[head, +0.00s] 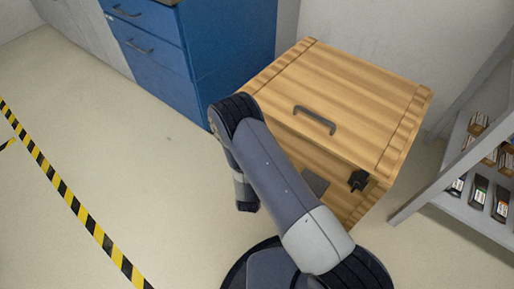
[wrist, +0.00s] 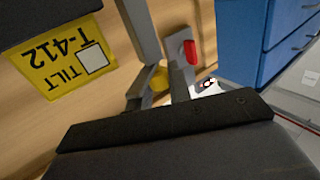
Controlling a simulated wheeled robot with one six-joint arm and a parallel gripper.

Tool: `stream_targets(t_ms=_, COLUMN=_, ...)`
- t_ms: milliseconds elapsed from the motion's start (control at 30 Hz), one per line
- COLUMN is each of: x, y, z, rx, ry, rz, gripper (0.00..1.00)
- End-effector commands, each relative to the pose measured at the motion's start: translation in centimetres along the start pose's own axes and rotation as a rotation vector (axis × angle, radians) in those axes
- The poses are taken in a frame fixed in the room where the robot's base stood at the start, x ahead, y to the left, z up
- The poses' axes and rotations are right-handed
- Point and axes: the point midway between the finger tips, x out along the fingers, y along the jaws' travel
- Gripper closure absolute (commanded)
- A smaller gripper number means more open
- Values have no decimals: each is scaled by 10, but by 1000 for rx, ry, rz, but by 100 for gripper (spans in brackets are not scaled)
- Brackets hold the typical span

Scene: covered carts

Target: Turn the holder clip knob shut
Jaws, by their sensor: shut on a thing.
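In the wrist view my gripper (wrist: 160,84) has its two grey fingers on either side of a small yellow knob (wrist: 158,76) and is shut on it. The knob sits close to the wooden side of the covered cart. Much of it is hidden by the fingers, so its turn angle cannot be read. A grey bar (wrist: 138,25) runs down toward the knob. A grey plate with a red part (wrist: 190,52) is just beyond. In the head view my arm hides the gripper and the knob.
The wooden cart (head: 345,90) has a closed lid with a dark handle (head: 315,120). A black fitting (head: 357,180) is on its front. A yellow T-412 label (wrist: 70,58) is beside the gripper. Blue drawers (head: 160,50) stand left, a grey shelf (head: 470,205) right. The left floor is open.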

Motion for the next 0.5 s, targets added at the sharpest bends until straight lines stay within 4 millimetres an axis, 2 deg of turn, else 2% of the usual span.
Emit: stream_targets(t_ms=500, x=2, y=4, z=3, rx=0, ry=2, rz=-413, gripper=100)
